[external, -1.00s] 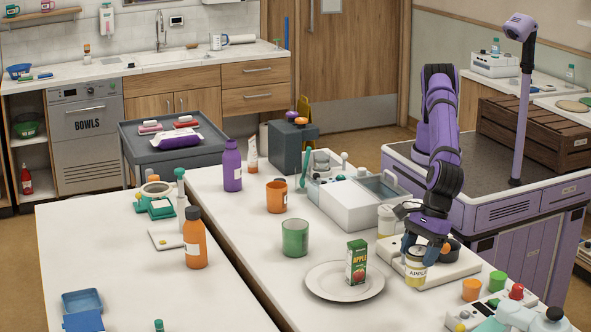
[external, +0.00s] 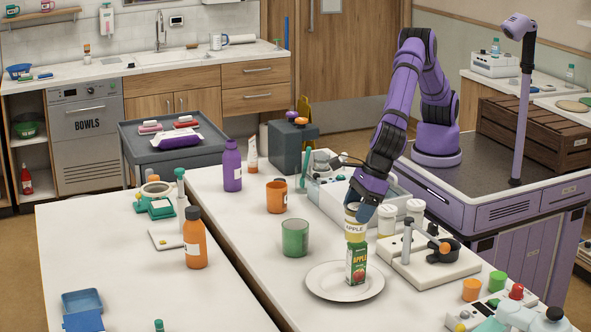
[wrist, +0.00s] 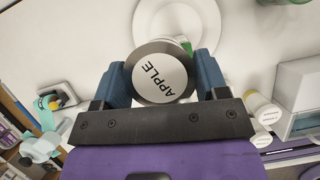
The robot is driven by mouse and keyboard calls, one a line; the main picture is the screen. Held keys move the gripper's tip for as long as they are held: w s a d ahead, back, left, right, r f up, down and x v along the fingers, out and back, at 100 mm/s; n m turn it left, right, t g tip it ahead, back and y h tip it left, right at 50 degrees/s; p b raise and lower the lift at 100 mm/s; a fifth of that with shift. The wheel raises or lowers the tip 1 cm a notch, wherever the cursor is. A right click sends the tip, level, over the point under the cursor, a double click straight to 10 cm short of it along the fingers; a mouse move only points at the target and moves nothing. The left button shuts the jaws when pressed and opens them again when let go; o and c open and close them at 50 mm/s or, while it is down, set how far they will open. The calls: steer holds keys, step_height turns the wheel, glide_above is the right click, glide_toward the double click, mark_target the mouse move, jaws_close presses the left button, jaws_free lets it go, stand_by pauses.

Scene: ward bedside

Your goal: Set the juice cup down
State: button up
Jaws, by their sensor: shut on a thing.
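The juice cup (external: 355,229) is a small pale cup with a yellow band marked APPLE. My gripper (external: 367,206) is shut on it and holds it upright. In the wrist view its round silver lid (wrist: 160,76), also marked APPLE, sits between the blue fingers of my gripper (wrist: 163,82). A green apple juice carton (external: 356,266) stands on a white plate (external: 318,283), directly below the cup in the external view. I cannot tell whether the cup touches the carton. In the wrist view the cup hides most of the carton; the plate (wrist: 147,30) shows beyond.
A green cup (external: 295,238) and an orange mug (external: 276,197) stand left of the plate. A white stand (external: 432,272) with a post and dark ring is to the right, with white-lidded jars (external: 387,220) behind it. The table front left of the plate is clear.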

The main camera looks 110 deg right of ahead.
steer(key=d+m+h, duration=0.2)
steer(key=d+m, duration=0.3)
steer(key=d, duration=2)
steer(key=s+d+m+g, duration=0.1)
steer(key=s+d+m, duration=0.15)
steer(key=d, duration=0.65)
steer(key=s+d+m+g, duration=0.1)
steer(key=s+d, duration=0.3)
steer(key=d, duration=0.5)
step_height(320, 180, down, 10)
steer(key=h, duration=0.1)
steer(key=shift+w+f, duration=0.85)
steer(key=shift+w, duration=1.7)
steer(key=shift+w+f, duration=0.9)
steer(key=shift+w, duration=1.65)
steer(key=shift+w+f, duration=0.85)
steer(key=shift+w, duration=1.7)
steer(key=shift+f, duration=0.15)
steer(key=o, duration=0.8)
steer(key=shift+o, duration=1)
